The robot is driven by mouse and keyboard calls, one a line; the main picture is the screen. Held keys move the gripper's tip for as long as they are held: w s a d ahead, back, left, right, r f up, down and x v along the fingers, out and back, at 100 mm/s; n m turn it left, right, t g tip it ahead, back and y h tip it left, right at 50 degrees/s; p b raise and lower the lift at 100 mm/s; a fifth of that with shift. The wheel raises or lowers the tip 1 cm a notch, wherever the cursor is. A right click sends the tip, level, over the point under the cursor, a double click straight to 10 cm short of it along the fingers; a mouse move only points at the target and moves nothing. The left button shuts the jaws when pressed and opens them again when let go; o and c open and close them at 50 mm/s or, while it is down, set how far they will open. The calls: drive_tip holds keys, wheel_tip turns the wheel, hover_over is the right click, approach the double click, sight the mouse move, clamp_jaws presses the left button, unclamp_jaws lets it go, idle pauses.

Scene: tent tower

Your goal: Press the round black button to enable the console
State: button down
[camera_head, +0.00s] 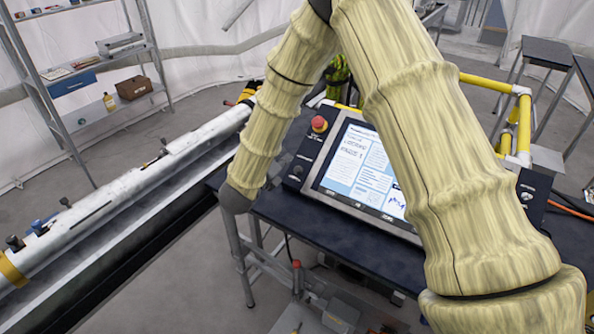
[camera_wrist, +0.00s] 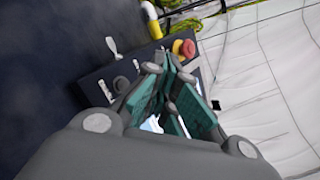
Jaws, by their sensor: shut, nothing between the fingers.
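The console (camera_head: 305,172) lies on a dark table, with a lit screen (camera_head: 365,170) and a red mushroom button (camera_head: 319,124) on its left panel. In the wrist view the red button (camera_wrist: 184,47) is just right of my gripper's fingertips. A round black button (camera_wrist: 121,84) shows on the dark panel, left of the fingers. My gripper (camera_wrist: 166,62) is shut and empty, with its teal-padded fingers over the panel. I cannot tell whether the fingertips touch it. In the head view my gripper is hidden.
The dark table (camera_head: 330,240) has bare room in front of the console. A long white beam (camera_head: 130,190) runs along the left. Yellow rails (camera_head: 522,125) stand behind right. A metal shelf (camera_head: 90,75) stands at the back left.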

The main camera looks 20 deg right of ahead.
sight(298, 170)
drive_tip(key=d+f, duration=0.1)
drive_tip(key=f+b, duration=0.1)
drive_tip(key=d+f+b, duration=0.1)
drive_tip(key=f, duration=0.1)
drive_tip(key=shift+w+d, duration=0.3)
drive_tip(key=shift+w, duration=0.1)
drive_tip(key=shift+w+d+f+b, duration=0.2)
drive_tip(key=shift+w+f+b, duration=0.2)
drive_tip(key=shift+w+f, duration=0.45)
drive_tip(key=shift+s+r, duration=0.35)
drive_tip(key=shift+r, duration=0.15)
drive_tip(key=shift+w+f, duration=0.25)
drive_tip(key=shift+s+r, duration=0.15)
